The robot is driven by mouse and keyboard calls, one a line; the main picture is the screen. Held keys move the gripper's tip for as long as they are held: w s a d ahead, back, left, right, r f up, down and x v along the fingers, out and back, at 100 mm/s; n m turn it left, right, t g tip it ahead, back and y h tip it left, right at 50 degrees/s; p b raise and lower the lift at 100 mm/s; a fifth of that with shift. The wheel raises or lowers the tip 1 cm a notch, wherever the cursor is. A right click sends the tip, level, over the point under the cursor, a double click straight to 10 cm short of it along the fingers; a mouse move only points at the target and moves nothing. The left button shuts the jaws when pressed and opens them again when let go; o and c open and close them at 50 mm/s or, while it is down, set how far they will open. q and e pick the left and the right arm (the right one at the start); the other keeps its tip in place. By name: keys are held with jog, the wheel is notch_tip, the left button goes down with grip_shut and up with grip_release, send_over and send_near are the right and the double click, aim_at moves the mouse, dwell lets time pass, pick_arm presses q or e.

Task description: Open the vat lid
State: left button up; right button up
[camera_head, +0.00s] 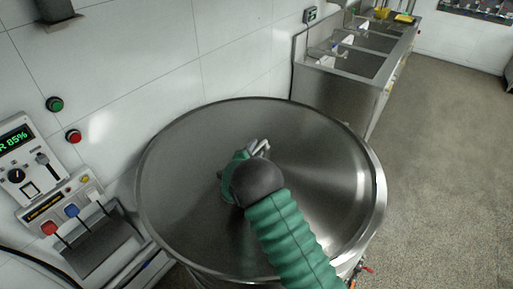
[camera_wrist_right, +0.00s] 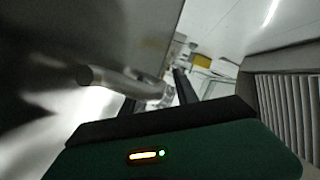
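The vat (camera_head: 377,215) is a large round steel vessel in the middle of the head view. Its broad steel lid (camera_head: 300,130) lies across the top and looks closed. My right arm reaches over the lid from the lower right. My right gripper (camera_head: 260,147) is low over the lid's middle, partly hidden by my own wrist. In the right wrist view, a bent metal bar handle (camera_wrist_right: 118,80) runs toward the space between the dark, spread fingers (camera_wrist_right: 158,97). I cannot tell whether the fingers touch it. My left gripper is out of view.
A control panel (camera_head: 45,170) with a green readout, levers and buttons is on the wall at left. Green (camera_head: 55,104) and red (camera_head: 73,136) wall buttons are near it. A steel sink counter (camera_head: 335,90) stands behind right. Open floor (camera_head: 445,150) lies to the right.

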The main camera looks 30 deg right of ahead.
jog(key=shift+w, duration=0.2)
jog(key=shift+s+d, duration=0.1)
jog(key=shift+d, duration=0.3)
jog(key=c, duration=0.4)
jog(key=shift+d+f, duration=0.1)
jog(key=shift+f, duration=0.05)
grip_shut()
